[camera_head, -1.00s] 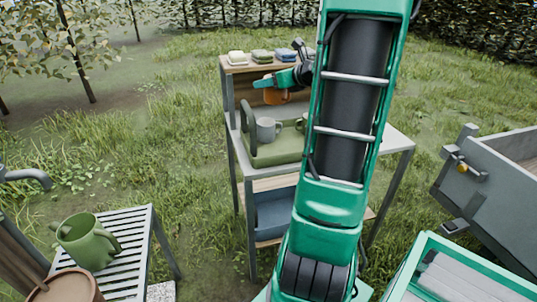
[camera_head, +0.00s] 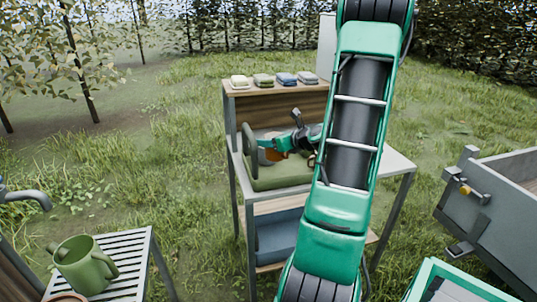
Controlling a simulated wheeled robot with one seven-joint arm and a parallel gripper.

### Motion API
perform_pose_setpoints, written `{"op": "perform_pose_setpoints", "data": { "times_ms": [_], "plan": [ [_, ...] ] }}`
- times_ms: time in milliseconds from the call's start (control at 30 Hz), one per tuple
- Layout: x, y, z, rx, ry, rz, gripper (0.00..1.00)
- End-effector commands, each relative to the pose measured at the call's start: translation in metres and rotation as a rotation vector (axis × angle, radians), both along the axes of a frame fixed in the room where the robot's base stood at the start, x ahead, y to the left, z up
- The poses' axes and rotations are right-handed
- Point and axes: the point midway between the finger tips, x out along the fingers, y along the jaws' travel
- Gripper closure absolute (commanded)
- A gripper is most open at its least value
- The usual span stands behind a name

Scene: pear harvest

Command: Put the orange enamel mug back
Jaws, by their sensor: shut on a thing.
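The orange enamel mug (camera_head: 276,155) is small and partly covered in the head view. My gripper (camera_head: 267,145) is shut on it. It holds the mug low over the olive-green tray (camera_head: 285,178) on the shelf unit's middle level. I cannot tell whether the mug touches the tray. A grey mug (camera_head: 264,158) stands in the tray right beside the orange one, mostly hidden by my gripper. The right part of the tray is hidden behind my arm.
Folded cloths (camera_head: 263,80) lie on the top shelf (camera_head: 285,103) above the tray. A blue bin (camera_head: 277,218) sits on the lower shelf. A green watering can (camera_head: 84,265) stands on a slatted bench at left. A grey trailer (camera_head: 490,205) stands at right.

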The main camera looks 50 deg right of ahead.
Motion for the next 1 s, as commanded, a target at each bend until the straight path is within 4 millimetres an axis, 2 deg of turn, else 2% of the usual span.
{"op": "perform_pose_setpoints", "data": {
  "times_ms": [233,500,1000],
  "plan": [
    [0.000,0.000,-0.016,0.000,-0.001,0.000,0.74],
    [0.000,0.000,-0.048,0.003,0.000,0.000,0.74],
    [-0.001,-0.001,-0.055,0.000,-0.001,-0.001,0.74]
  ]
}}
